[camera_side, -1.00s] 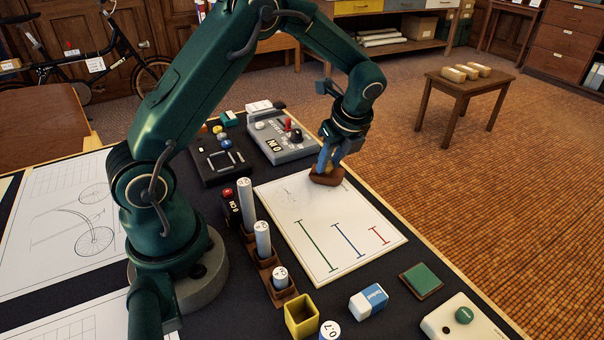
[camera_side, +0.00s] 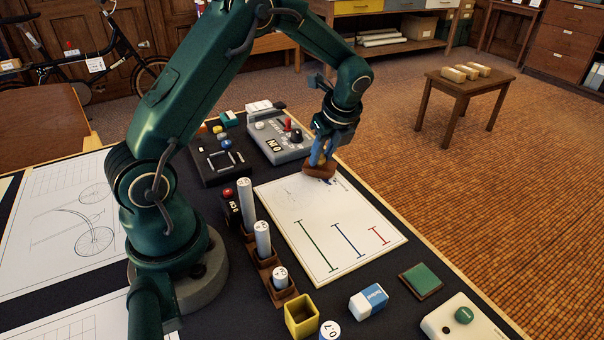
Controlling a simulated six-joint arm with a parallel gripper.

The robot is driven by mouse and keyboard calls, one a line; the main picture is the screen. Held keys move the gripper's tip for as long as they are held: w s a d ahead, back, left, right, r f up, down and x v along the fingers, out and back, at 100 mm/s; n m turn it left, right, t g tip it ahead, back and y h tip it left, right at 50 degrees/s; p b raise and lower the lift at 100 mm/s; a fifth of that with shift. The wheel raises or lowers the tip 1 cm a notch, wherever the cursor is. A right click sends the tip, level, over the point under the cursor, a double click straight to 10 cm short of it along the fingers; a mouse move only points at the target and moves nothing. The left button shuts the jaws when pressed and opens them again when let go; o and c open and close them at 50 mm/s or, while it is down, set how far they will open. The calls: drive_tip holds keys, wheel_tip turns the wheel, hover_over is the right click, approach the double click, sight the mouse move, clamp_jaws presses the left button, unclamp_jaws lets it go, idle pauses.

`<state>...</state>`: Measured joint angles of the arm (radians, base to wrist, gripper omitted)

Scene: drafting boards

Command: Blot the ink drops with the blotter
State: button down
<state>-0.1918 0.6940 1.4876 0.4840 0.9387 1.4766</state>
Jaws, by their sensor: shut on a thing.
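My gripper (camera_side: 323,158) is shut on the brown blotter (camera_side: 319,171) at the far end of the white drawing sheet (camera_side: 290,221). The blotter is over the sheet, close to its surface; I cannot tell whether it touches. A small dark blue mark (camera_side: 326,181), perhaps an ink drop, shows just below the blotter. Faint marks lie on the sheet to the left of it. Green, blue and red lines are drawn on the near part of the sheet.
A pen rack (camera_side: 265,260) with several capped pens stands left of the sheet. A grey control box (camera_side: 277,138) stands behind it. A yellow cup (camera_side: 301,316), an eraser (camera_side: 368,301) and a green pad (camera_side: 421,280) lie in front.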

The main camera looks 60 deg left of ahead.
drive_tip(key=shift+d+f, duration=0.1)
drive_tip(key=shift+d, duration=2.95)
drive_tip(key=shift+a, duration=3.05)
drive_tip(key=shift+d, duration=3.05)
drive_tip(key=shift+a, duration=0.1)
drive_tip(key=shift+a, duration=2.95)
